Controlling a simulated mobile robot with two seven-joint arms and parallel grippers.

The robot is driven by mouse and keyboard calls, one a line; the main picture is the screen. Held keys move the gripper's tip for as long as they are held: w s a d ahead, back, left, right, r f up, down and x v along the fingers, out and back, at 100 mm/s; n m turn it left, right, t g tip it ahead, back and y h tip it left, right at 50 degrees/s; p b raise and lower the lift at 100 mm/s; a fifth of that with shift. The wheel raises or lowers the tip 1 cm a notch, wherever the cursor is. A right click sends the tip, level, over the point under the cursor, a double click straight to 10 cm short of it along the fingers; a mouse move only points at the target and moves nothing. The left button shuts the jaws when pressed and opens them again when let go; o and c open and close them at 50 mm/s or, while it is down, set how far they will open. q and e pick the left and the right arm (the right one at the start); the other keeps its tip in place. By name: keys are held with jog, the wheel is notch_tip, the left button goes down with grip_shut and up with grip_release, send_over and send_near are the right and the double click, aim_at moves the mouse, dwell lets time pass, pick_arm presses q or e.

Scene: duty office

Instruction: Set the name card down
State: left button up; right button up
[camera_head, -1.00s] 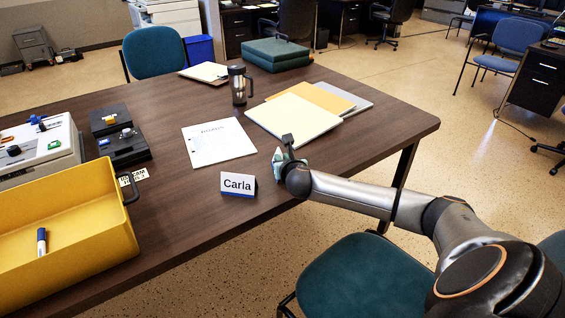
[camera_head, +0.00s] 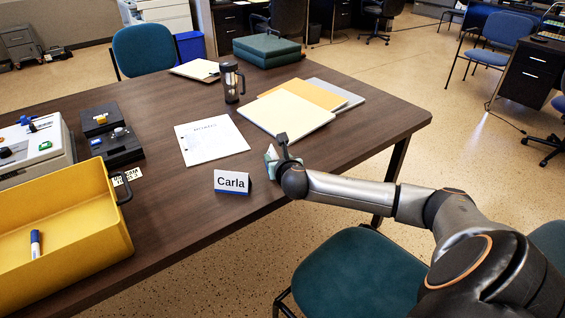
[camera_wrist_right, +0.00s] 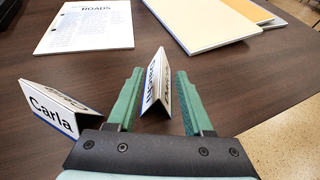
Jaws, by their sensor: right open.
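A white tent-shaped name card reading "Carla" (camera_head: 231,181) stands on the dark table near its front edge. It also shows at the left in the right wrist view (camera_wrist_right: 58,108), outside the fingers. A second folded card (camera_wrist_right: 155,82) stands between my right gripper's fingers, seen end-on, its lettering too slanted to read surely. My right gripper (camera_wrist_right: 160,74) is open, with green fingers on either side of this card and visible gaps to it. In the head view the right gripper (camera_head: 275,157) is low over the table, right of the Carla card. My left gripper is not in view.
A printed sheet (camera_head: 211,140) and folders (camera_head: 288,115) lie behind the cards, with a dark mug (camera_head: 231,84) beyond. A yellow bin (camera_head: 65,235) holding a marker (camera_head: 35,244) stands at the left. A teal chair (camera_head: 357,277) is by the front edge.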

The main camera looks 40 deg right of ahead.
jog(key=p+v, duration=0.1)
jog(key=v, duration=0.8)
jog(key=shift+s+a+r+p, duration=0.15)
jog(key=shift+s+r+p, duration=0.05)
jog(key=shift+s+p, duration=0.15)
